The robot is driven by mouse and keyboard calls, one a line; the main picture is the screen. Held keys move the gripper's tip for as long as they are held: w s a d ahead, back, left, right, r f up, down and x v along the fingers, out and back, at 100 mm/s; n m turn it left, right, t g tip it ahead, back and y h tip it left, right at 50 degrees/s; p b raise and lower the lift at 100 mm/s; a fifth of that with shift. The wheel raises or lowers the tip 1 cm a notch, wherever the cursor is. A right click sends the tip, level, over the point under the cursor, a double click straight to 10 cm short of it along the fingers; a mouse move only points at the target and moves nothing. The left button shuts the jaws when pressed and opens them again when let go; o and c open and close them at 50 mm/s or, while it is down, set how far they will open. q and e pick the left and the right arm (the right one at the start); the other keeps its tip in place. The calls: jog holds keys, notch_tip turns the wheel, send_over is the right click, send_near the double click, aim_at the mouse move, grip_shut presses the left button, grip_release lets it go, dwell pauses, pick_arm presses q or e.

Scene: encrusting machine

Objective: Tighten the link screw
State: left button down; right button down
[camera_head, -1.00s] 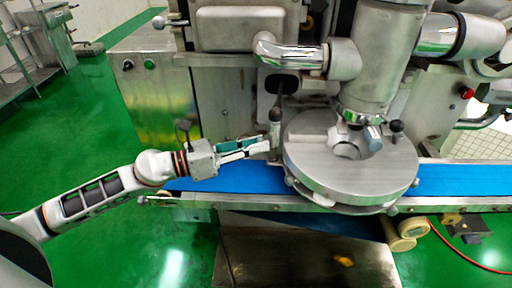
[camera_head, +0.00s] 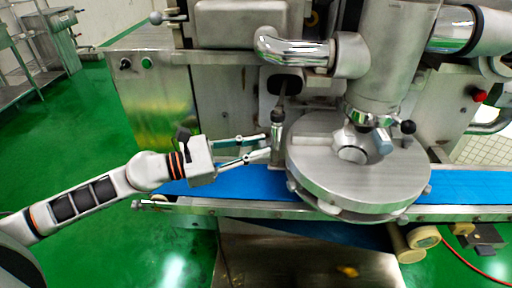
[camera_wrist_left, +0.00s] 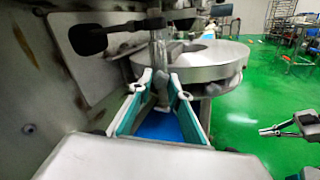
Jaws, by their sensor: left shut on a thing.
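The link screw (camera_head: 277,128) is an upright metal post with a dark collar, standing left of the round steel disc. In the left wrist view the screw (camera_wrist_left: 160,58) rises between the fingers. My left gripper (camera_head: 267,146) comes in from the left, its green-padded fingers set on either side of the screw's lower part. It is shut on the screw, with the fingers held apart by its width. The left wrist view also shows my left gripper (camera_wrist_left: 160,88); exact contact there is hard to see. My right gripper (camera_wrist_left: 279,130) shows small at the right of that view, away from the screw.
The round steel disc (camera_head: 320,180) stands close right of the screw. A blue conveyor belt (camera_head: 228,183) runs below. A chrome pipe (camera_head: 290,48) and machine panel (camera_head: 228,98) are above and behind. Green floor (camera_head: 80,150) is open to the left.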

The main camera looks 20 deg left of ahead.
pick_arm(q)
jog(key=shift+f, duration=0.1)
dwell(0.3)
jog(key=c, duration=1.9)
grip_release()
jog(key=shift+s+a, duration=0.1)
jog(key=shift+s+a, duration=0.4)
jog(key=shift+a, duration=0.05)
jog(key=shift+v, duration=5.25)
jog(key=shift+s+a, duration=0.1)
jog(key=shift+a, duration=0.05)
